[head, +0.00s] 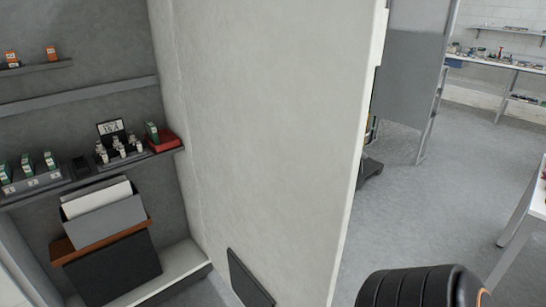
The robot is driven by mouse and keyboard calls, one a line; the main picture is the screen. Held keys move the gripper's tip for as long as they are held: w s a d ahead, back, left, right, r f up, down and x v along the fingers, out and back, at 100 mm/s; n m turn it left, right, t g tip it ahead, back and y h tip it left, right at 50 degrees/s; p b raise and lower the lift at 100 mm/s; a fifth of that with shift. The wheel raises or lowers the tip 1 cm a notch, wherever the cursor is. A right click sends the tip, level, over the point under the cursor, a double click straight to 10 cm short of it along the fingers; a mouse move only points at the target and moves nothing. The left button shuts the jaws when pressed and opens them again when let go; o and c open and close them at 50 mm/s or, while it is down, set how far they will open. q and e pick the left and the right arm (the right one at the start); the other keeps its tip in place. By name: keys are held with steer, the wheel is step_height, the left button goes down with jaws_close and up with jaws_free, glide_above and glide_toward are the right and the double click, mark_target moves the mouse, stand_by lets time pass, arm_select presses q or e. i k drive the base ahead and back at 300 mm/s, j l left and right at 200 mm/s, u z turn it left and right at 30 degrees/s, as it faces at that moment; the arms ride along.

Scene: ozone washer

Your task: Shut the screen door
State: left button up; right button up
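A flat grey panel (414,75) in a metal frame stands upright at the upper right of the head view, behind the edge of a large pale wall. It may be the screen door, but I cannot tell for sure. Its left part is hidden by the wall edge, so I cannot tell whether it is open or shut. Neither of my grippers is in view. A black ribbed part at the bottom right looks like a piece of my own arm.
The pale wall (265,130) fills the middle, close to me. Left of it are shelves (90,184) with small boxes and bottles, and a grey bin (104,220). Grey floor (425,215) lies open on the right, with a white table (535,205) at the right edge.

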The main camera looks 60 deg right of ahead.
mark_target(278, 93)
steer(key=k+l, duration=0.7)
steer(key=l, duration=0.2)
steer(key=k+l, duration=0.1)
steer(key=l, duration=0.25)
steer(key=k+l, duration=0.1)
steer(key=l, duration=1.8)
steer(key=k+l+u, duration=0.15)
steer(key=k, duration=0.35)
steer(key=i+j, duration=0.4)
steer(key=i, duration=0.15)
